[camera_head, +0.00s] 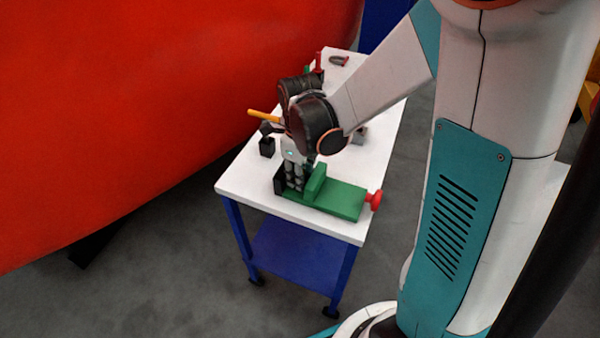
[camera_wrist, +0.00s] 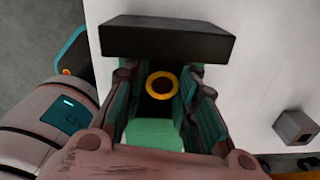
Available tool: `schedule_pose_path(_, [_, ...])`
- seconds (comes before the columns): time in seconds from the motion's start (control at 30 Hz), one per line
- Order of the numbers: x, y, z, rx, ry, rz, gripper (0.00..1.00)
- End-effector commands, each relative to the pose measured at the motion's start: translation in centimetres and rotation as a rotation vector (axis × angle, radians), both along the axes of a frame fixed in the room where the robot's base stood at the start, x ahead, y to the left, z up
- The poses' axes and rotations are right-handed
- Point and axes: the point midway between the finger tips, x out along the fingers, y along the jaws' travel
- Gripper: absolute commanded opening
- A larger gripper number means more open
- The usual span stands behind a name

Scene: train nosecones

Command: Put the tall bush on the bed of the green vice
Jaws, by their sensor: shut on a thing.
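The green vice (camera_head: 338,197) lies on the near end of the white table, with a dark jaw block at its left end and a red knob at its right. My gripper (camera_head: 294,184) points down between the dark block and the green jaw. In the wrist view my gripper (camera_wrist: 160,90) is shut on the tall bush (camera_wrist: 162,85), seen end-on as a brass ring around a dark hole. The dark jaw block (camera_wrist: 180,38) is above it and the green jaw (camera_wrist: 152,135) below. The bush is hidden in the head view. I cannot tell whether it touches the bed.
A small dark block (camera_head: 267,147) and a yellow-handled tool (camera_head: 263,115) are left of my gripper. A grey block with a square hole (camera_wrist: 295,127) stands apart on the table. Red items (camera_head: 339,61) lie at the far end. A large red body (camera_head: 150,100) borders the table's left.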

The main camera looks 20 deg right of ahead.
Motion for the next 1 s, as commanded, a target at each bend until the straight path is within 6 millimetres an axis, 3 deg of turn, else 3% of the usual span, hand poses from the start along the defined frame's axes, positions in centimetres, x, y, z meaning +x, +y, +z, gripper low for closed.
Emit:
schedule_pose_path(0.07, [0.0,0.0,-0.1,0.000,0.000,0.000,0.00])
schedule_pose_path(0.1, [0.0,0.0,-0.2,0.000,0.000,0.000,0.31])
schedule_pose_path(0.2, [0.0,0.0,-0.2,0.000,0.000,0.000,0.50])
schedule_pose_path(0.63, [0.0,0.0,0.5,0.000,0.000,0.000,0.50])
schedule_pose_path(1.0, [-0.1,0.0,5.6,0.000,0.000,0.000,0.50])
